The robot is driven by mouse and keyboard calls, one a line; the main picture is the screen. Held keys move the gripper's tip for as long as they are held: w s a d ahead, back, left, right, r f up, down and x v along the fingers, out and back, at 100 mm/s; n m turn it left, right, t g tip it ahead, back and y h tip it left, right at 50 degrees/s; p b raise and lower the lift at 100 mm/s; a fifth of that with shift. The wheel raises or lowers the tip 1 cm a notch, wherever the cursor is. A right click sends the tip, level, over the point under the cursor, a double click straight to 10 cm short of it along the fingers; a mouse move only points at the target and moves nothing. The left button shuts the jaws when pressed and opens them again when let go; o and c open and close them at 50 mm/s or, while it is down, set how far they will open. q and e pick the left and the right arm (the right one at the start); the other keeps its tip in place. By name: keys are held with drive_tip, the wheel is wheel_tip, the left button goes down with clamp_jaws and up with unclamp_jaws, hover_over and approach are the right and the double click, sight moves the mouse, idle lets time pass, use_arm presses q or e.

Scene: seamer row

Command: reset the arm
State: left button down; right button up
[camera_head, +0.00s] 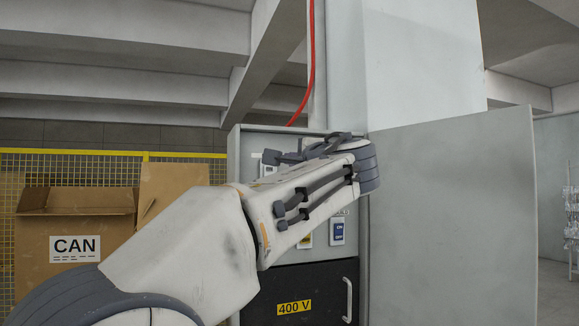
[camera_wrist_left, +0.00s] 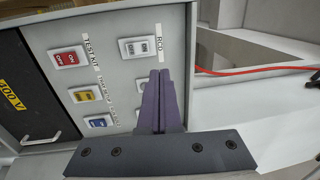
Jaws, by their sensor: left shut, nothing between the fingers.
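My left arm (camera_head: 200,250) reaches across the head view in front of an open grey electrical cabinet (camera_head: 248,150). It hides much of the switch panel there. In the left wrist view my left gripper (camera_wrist_left: 160,76) is shut and empty. Its fingertips overlap the panel (camera_wrist_left: 110,72) just below the RCD label and partly cover a switch. Contact with the panel cannot be told. A white rocker switch (camera_wrist_left: 137,47) sits left of that label, a red switch (camera_wrist_left: 68,58) and a yellow switch (camera_wrist_left: 86,95) farther left. My right gripper is not in view.
The cabinet's open door (camera_head: 450,220) stands to the right. A black lower cover (camera_head: 280,285) carries a 400 V label and a handle. A red cable (camera_head: 312,60) runs down to the cabinet top. A cardboard box (camera_head: 75,225) marked CAN stands left, before a yellow mesh fence (camera_head: 60,154).

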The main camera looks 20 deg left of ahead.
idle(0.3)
use_arm(q)
drive_tip(key=s+d+f+g+h, duration=0.2)
drive_tip(key=d+f+h, duration=0.1)
drive_tip(key=f, duration=0.6)
drive_tip(key=s+d+f+m+g+h, duration=0.1)
drive_tip(key=s+d+f+g+h, duration=0.15)
drive_tip(key=f, duration=0.75)
drive_tip(key=s+d+f+g+h, duration=0.1)
drive_tip(key=s+d+f+h, duration=0.15)
drive_tip(key=f, duration=0.65)
drive_tip(key=s+d+f+n+g+h, duration=0.1)
drive_tip(key=s+f+g, duration=0.2)
drive_tip(key=s+f, duration=0.5)
drive_tip(key=s+d+f+n+g+h+b, duration=0.1)
drive_tip(key=s+f+g, duration=0.3)
drive_tip(key=s+f, duration=0.5)
drive_tip(key=s+d+f+n+g+h, duration=0.1)
drive_tip(key=s+f+n+g+h, duration=0.1)
drive_tip(key=s+f, duration=0.6)
drive_tip(key=s+g, duration=0.1)
drive_tip(key=s, duration=0.2)
drive_tip(key=shift+s+d+f+n+b, duration=0.25)
drive_tip(key=shift+d+n+b, duration=0.05)
drive_tip(key=shift+d+n, duration=0.1)
